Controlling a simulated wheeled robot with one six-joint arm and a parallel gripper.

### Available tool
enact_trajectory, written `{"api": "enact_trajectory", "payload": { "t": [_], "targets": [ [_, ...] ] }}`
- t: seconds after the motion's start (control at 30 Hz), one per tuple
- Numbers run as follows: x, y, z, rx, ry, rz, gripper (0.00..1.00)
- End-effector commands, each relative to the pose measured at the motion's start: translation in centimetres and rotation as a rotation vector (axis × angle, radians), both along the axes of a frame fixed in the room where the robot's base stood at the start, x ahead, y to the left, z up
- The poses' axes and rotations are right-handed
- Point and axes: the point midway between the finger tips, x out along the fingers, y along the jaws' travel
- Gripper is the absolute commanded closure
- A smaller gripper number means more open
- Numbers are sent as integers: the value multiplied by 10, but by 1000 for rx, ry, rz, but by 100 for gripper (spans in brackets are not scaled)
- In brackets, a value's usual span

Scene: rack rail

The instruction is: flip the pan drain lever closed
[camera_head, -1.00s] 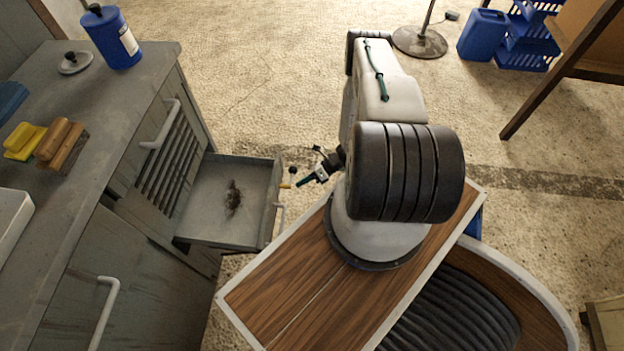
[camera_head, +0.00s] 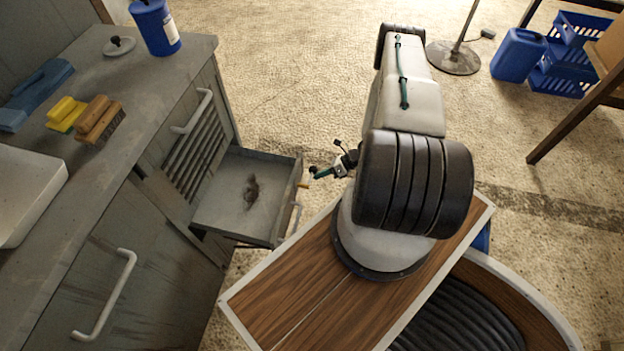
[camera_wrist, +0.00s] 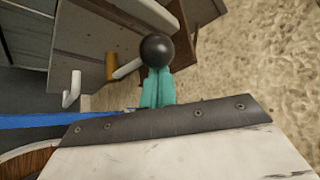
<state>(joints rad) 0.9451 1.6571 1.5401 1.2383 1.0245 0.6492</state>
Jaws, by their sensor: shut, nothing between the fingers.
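The pan (camera_head: 222,200) is a grey metal tray pulled out of the cabinet, with a dark stain on its floor. The drain lever has a round black knob (camera_wrist: 157,49), beside a yellow-brown spout (camera_wrist: 111,67) at the pan's front; the spout also shows in the head view (camera_head: 304,184). My gripper (camera_wrist: 157,83) has teal fingers, shut together and empty. Their tips are right at the knob, which covers part of them in the wrist view. I cannot tell whether they touch. In the head view my gripper (camera_head: 318,174) is just right of the pan front.
A white pull handle (camera_wrist: 72,88) is left of the spout in the wrist view. Bare floor lies beyond the pan.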

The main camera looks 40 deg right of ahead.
Motion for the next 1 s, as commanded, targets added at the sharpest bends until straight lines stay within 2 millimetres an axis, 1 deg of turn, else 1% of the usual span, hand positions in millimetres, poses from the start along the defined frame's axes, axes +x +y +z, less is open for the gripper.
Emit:
{"api": "enact_trajectory", "payload": {
  "t": [0.03,0.1,0.47,0.57,0.77,0.8,1.0],
  "targets": [
    [1,-3,5,-3,-3,-2,100],
    [1,-3,7,-1,-2,-2,100],
    [1,-1,5,0,-1,1,100],
    [-2,2,-1,1,0,2,100],
    [-14,15,-30,2,0,8,100],
    [-17,2,-20,-3,-4,6,100],
    [-38,-28,4,-2,-3,5,100]
  ]
}}
